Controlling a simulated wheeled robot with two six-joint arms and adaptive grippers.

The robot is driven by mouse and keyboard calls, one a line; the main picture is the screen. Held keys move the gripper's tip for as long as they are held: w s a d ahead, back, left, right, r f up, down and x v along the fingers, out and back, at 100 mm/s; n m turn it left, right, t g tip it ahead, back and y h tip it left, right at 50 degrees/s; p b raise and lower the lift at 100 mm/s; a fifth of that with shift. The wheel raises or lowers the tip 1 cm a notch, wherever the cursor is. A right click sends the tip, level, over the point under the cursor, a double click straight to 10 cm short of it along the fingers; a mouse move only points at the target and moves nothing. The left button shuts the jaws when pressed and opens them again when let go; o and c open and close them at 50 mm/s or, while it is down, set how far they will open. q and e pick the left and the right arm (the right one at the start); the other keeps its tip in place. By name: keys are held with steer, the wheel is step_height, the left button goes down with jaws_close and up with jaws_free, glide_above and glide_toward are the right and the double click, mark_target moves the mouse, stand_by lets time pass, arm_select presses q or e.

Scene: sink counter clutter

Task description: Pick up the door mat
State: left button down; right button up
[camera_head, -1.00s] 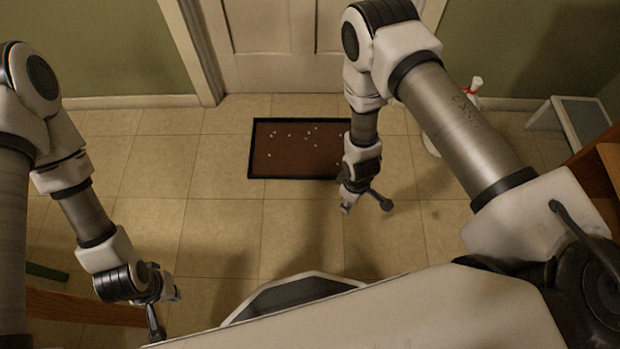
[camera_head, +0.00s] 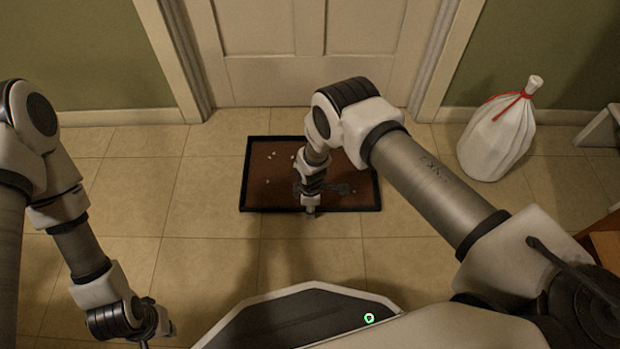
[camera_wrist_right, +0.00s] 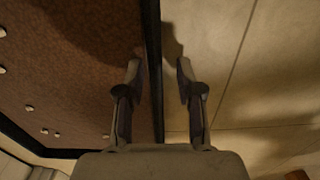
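The door mat (camera_head: 262,188) is a brown rectangle with a black raised border and several small pale bits on it. It lies flat on the tiled floor in front of the door. My right gripper (camera_head: 310,210) is over the mat's near edge in the head view. In the right wrist view my right gripper (camera_wrist_right: 157,80) is open, with one finger over the brown side of the mat (camera_wrist_right: 60,70) and the other over bare floor. The black border runs between the fingers; I cannot tell if they touch it. My left gripper (camera_head: 155,330) hangs low at the left, away from the mat.
A white door (camera_head: 270,45) stands behind the mat. A white bag tied with red (camera_head: 498,135) sits on the floor at the right. A brown wooden piece (camera_head: 605,245) is at the right edge. The floor left of the mat is clear.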

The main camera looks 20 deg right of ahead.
jaws_close()
steer(key=shift+w, duration=0.1)
step_height(320, 180, up, 10)
steer(key=p, duration=0.6)
steer(key=shift+p, duration=0.3)
